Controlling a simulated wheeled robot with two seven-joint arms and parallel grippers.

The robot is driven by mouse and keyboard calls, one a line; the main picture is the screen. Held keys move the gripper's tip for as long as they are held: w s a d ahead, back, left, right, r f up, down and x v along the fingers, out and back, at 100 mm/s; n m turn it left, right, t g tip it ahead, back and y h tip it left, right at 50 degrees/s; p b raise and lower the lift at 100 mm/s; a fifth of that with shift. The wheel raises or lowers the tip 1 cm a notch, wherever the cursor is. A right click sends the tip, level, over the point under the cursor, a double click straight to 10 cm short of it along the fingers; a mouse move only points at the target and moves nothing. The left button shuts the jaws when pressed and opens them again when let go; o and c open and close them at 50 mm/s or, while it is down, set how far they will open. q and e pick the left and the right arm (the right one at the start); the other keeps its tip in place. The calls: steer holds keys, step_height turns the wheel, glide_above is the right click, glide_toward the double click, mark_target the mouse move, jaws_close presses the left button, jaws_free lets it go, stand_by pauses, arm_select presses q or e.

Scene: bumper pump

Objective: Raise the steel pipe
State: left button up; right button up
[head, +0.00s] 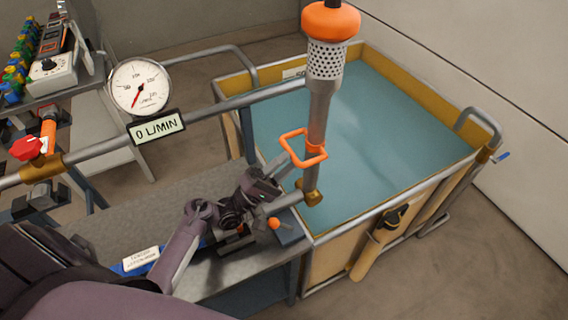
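The steel pipe (320,112) stands nearly upright on a brass elbow (311,192) at the near left edge of the water tank. Its upper end has a perforated strainer (326,60) and an orange collar (331,21). My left gripper (277,168) is just below and left of the handle, close to the pipe. Whether its fingers touch the handle, and how far apart they are, I cannot make out. My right gripper is not in view.
A yellow-rimmed tank (420,88) of blue-green water lies behind and right of the pipe. A horizontal pipe carries a gauge (140,87) and a display (157,128) reading 0 L/MIN. A red-handled valve (27,147) is at left. A grey bench (150,210) lies below my arm.

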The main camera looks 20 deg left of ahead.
arm_select(q)
steer(key=s+a+b, duration=0.2)
steer(key=s+a, duration=0.6)
steer(key=s, duration=0.2)
steer(key=shift+f, duration=0.3)
steer(key=shift+s, duration=0.1)
stand_by(0.6)
